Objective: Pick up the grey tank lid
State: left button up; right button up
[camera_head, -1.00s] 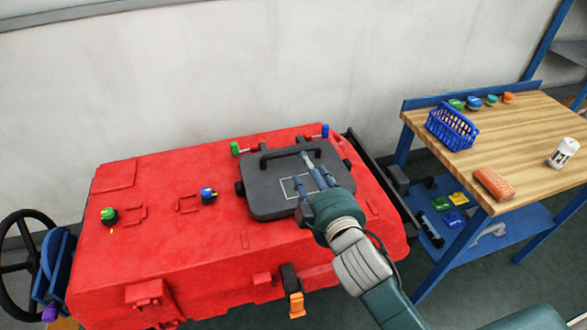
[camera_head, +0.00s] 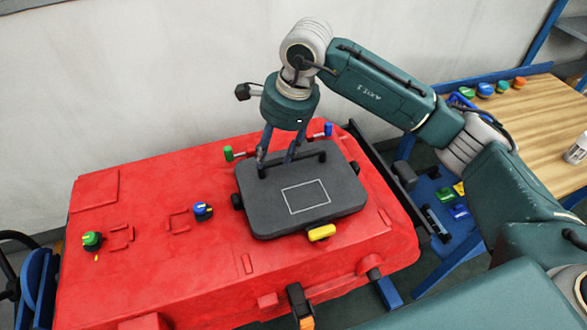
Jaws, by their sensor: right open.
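The grey tank lid (camera_head: 341,187) lies flat on the right part of the red scrubber body (camera_head: 150,250). It has a white square outline on top, a dark bar handle along its back edge and a yellow latch (camera_head: 322,233) at its front edge. My right gripper (camera_head: 276,162) points down over the back edge of the lid, at the handle. Its fingers are open and apart, and they partly hide the handle. I cannot tell whether they touch it. My left gripper is not in view.
A green knob (camera_head: 228,153) and a blue knob (camera_head: 328,129) stand behind the lid. Another blue knob (camera_head: 203,211) and a green knob (camera_head: 92,240) are to the left. A wooden workbench (camera_head: 545,125) stands at the right, partly behind my arm. A wall is behind.

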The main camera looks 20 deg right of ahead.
jog(key=h, duration=0.2)
send_near(292, 160)
jog(key=f, duration=0.2)
jog(key=w+f+p, duration=0.1)
jog(key=f, duration=0.1)
jog(key=shift+d+f, duration=0.15)
jog(key=shift+f, duration=0.15)
jog(key=f+p, duration=0.1)
jog(key=f, duration=0.1)
jog(key=w+f+p, duration=0.1)
jog(key=f+p, duration=0.1)
jog(key=f, duration=0.1)
jog(key=shift+f, duration=0.15)
jog(key=shift+w+f, duration=0.1)
jog(key=shift+f, duration=0.15)
jog(key=shift+r, duration=0.1)
grip_shut()
